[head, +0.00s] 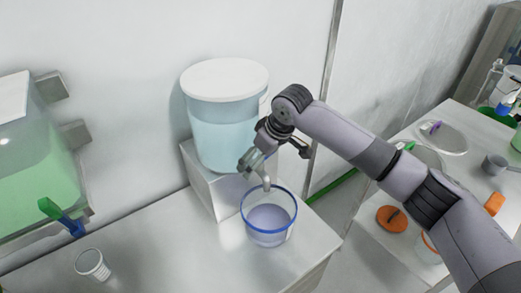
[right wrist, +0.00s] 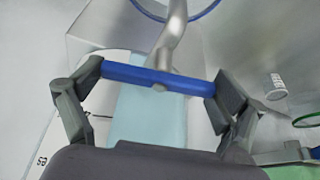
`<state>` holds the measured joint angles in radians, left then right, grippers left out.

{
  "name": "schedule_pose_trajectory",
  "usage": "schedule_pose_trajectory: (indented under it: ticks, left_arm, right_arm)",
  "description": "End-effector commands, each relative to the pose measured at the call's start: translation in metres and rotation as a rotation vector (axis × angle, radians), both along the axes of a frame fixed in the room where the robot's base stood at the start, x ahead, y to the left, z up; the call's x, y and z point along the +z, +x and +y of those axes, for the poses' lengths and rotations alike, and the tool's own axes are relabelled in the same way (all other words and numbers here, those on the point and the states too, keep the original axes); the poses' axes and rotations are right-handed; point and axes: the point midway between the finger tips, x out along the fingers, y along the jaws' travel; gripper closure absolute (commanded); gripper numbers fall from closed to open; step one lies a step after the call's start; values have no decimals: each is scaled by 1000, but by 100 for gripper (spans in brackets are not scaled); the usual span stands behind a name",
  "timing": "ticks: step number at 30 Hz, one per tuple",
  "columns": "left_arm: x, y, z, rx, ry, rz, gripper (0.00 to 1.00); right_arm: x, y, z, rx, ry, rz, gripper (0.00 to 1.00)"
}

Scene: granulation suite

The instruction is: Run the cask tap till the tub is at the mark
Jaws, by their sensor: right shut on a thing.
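The cask (head: 225,125) is a clear round vessel with a white lid and pale blue liquid, standing on a box-shaped stand (head: 212,190). Its metal tap spout (head: 266,180) points down over the tub (head: 268,218), a clear blue-rimmed vessel with some greyish-lilac liquid low inside. No mark on the tub can be made out, nor whether liquid is running. My right gripper (head: 258,158) is at the tap; in the right wrist view its fingers (right wrist: 158,80) are shut on the ends of the blue tap handle (right wrist: 145,76). My left gripper is not in view.
A small white cup (head: 92,263) stands front left on the bench. A tank of green liquid (head: 40,160) is at the left, with a green-and-blue valve (head: 62,217). A second bench (head: 372,238) at the right holds an orange disc (head: 392,218) and several vessels.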

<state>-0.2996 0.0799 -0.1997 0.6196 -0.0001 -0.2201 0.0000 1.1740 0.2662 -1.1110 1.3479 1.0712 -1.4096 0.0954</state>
Motion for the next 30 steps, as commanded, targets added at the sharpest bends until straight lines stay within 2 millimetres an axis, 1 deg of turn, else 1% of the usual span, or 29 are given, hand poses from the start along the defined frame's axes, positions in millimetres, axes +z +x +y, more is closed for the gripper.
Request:
schedule_pose_trajectory:
  ticks: [1, 9, 18, 28, 29, 30]
  left_arm:
    - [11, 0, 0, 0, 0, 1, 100]
    - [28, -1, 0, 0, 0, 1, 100]
    - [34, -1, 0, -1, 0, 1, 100]
    - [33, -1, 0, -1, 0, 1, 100]
    - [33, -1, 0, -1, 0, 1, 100]
    - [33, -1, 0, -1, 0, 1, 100]
  right_arm:
    - [5, -1, 1, -30, 2, 3, 36]
    - [3, -1, 1, -171, 1, 3, 36]
    - [1, 0, 0, -229, 1, 0, 36]
    - [0, 0, 0, -232, 1, 0, 36]
    - [0, 1, 0, -232, 1, 0, 7]
    - [0, 1, 0, -231, 0, 0, 5]
